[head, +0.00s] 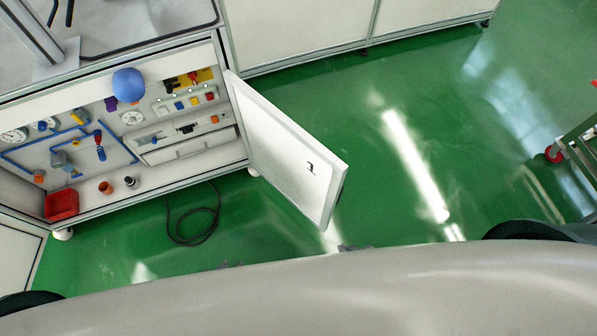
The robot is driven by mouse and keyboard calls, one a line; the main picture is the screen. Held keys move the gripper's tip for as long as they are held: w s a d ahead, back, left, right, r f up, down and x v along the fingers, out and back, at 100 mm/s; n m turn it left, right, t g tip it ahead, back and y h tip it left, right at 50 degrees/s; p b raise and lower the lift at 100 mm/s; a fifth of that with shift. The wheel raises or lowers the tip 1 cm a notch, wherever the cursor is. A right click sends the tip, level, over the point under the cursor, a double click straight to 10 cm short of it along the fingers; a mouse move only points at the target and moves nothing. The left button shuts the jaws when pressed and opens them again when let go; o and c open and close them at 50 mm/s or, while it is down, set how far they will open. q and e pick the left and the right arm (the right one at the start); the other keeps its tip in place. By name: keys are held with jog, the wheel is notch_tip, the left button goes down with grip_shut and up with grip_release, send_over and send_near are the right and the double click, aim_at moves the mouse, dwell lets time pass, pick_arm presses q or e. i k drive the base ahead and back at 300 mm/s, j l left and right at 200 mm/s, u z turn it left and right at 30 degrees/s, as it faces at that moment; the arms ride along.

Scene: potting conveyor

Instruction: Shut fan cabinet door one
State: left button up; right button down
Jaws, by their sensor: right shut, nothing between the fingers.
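Fan cabinet door one (285,150) is a white panel with a grey frame and a black numeral 1 near its free end. It stands wide open, hinged at the right side of the cabinet (150,195) opening and swung out over the green floor toward me. A small dark part shows behind its free edge; I cannot tell what it is. The cabinet's inside is exposed. Neither of my grippers can be made out in the head view.
Inside the cabinet are a blue ball (129,85), a red bin (62,205), gauges, blue piping and small coloured parts. A black cable (193,225) lies looped on the floor below. Green floor (410,130) is clear right of the door. A green-framed cart (580,150) stands far right.

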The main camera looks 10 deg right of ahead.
aim_at(310, 177)
jog(key=k+l+u, duration=0.2)
jog(key=l, duration=0.15)
jog(key=l+u, duration=0.2)
jog(key=l, duration=0.15)
jog(key=k+l+u, duration=0.15)
jog(key=l, duration=0.15)
jog(key=k+l+u, duration=0.2)
jog(key=i+l+u, duration=0.1)
jog(key=l+u, duration=0.3)
jog(key=l, duration=0.25)
jog(key=l+u, duration=0.35)
jog(key=l, duration=0.35)
jog(key=i+l+u, duration=0.2)
jog(key=l, duration=0.2)
jog(key=i+l+u, duration=0.2)
jog(key=l, duration=0.25)
jog(key=i+j, duration=0.05)
